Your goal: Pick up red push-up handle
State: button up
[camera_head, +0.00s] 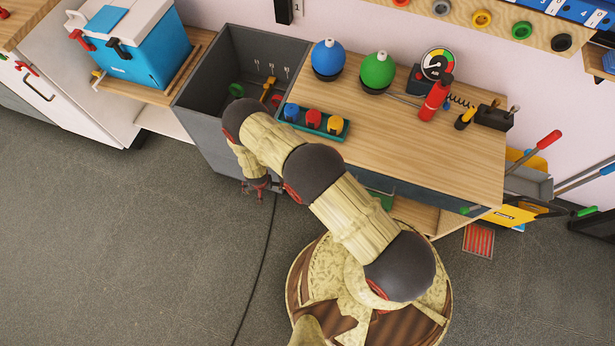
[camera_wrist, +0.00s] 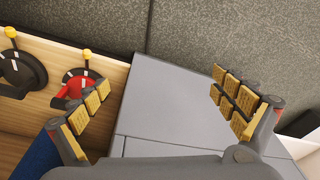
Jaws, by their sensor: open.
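A red round piece (camera_wrist: 72,92) with a short yellow-tipped lever is on a wooden surface at left in the wrist view. It is the only red piece there and may be the red push-up handle; its shape is partly hidden by my left finger. My gripper (camera_wrist: 160,82) is open, with its padded fingers wide apart and a smooth grey surface between them. The red piece is beside and beyond the left finger, not between the fingers. In the head view my gripper (camera_head: 262,187) hangs by the front of the grey cabinet. I cannot make out the red lever piece there.
A black round piece (camera_wrist: 20,72) with a yellow-tipped lever is left of the red one. The wooden tabletop (camera_head: 430,150) bears a green tray (camera_head: 289,122) with coloured knobs, two domes and a red cylinder (camera_head: 435,98). An open grey bin (camera_head: 195,88) is beside it. The left floor is clear.

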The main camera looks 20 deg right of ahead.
jog(key=s+d+f+m+t+h, duration=0.1)
jog(key=s+d+f, duration=0.3)
jog(key=f, duration=0.5)
jog(key=s+d+f+t+h, duration=0.1)
jog(key=s+d+f, duration=0.35)
jog(key=f, duration=0.35)
jog(key=w+d+r+m+t+h, duration=0.1)
jog(key=w+d+r+t+h, duration=0.1)
jog(key=w+d, duration=0.1)
jog(key=w+d+r+m+t+h, duration=0.1)
jog(key=w+d+r+t+h, duration=0.1)
jog(key=w+d, duration=0.1)
jog(key=w+d+r+m+t+h+b, duration=0.1)
jog(key=w+d+r+t, duration=0.1)
jog(key=w+d, duration=0.1)
jog(key=shift+d+r+m+t+h, duration=0.1)
jog(key=shift+d+m+t+h, duration=0.2)
jog(key=shift+d+t+h, duration=0.15)
jog(key=shift+w+d, duration=0.2)
jog(key=shift+d, duration=0.05)
jog(key=shift+b+x, duration=0.35)
jog(key=shift+x, duration=0.55)
jog(key=shift+a+b+x, duration=0.15)
jog(key=shift+b+x, duration=0.45)
jog(key=shift+x, duration=0.75)
jog(key=shift+a+b+x, duration=0.15)
jog(key=shift+b+x, duration=0.4)
jog(key=shift+x, duration=0.8)
jog(key=shift+w, duration=0.1)
jog(key=shift+c, duration=0.8)
